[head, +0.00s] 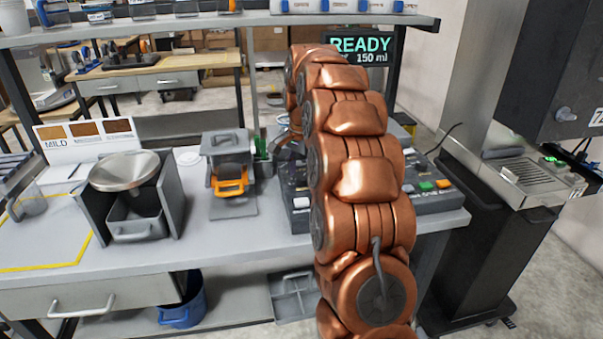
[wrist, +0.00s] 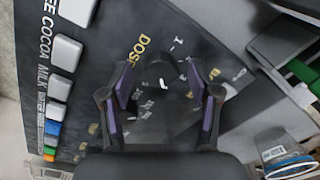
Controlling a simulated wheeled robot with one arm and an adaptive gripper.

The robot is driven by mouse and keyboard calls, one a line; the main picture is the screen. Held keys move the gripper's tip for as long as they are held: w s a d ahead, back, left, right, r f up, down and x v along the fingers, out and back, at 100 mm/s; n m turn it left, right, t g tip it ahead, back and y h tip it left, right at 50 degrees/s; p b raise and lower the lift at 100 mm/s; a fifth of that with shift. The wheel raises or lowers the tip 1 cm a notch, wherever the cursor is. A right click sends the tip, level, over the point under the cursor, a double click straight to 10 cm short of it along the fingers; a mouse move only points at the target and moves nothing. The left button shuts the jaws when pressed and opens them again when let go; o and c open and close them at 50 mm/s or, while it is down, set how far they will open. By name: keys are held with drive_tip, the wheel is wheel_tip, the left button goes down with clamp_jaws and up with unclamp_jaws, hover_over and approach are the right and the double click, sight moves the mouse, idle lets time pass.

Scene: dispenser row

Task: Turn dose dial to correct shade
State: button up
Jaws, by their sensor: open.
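The dose dial (wrist: 158,74) is a small dark knob with a white pointer mark, on the black control panel (wrist: 210,50) beside the lettering "DOS…" and a numbered scale. My gripper (wrist: 157,78) is open in the wrist view. Its two purple-padded fingers stand to the left and right of the dial, with gaps between them and the knob. I cannot tell whether the tips are level with it. In the head view my copper arm hides the dial. A shade card (head: 86,138) marked "MILD" with several brown swatches stands at the left of the bench.
White buttons (wrist: 66,52) line the panel's left side. A "READY, 150 ml" display (head: 360,47) hangs behind my arm. A metal pan (head: 124,170) on a dark stand and a grey device with an orange handle (head: 231,186) stand on the bench (head: 240,235).

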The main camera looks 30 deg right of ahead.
drive_tip(key=shift+f, duration=0.25)
drive_tip(key=shift+c, duration=0.3)
drive_tip(key=c, duration=1.1)
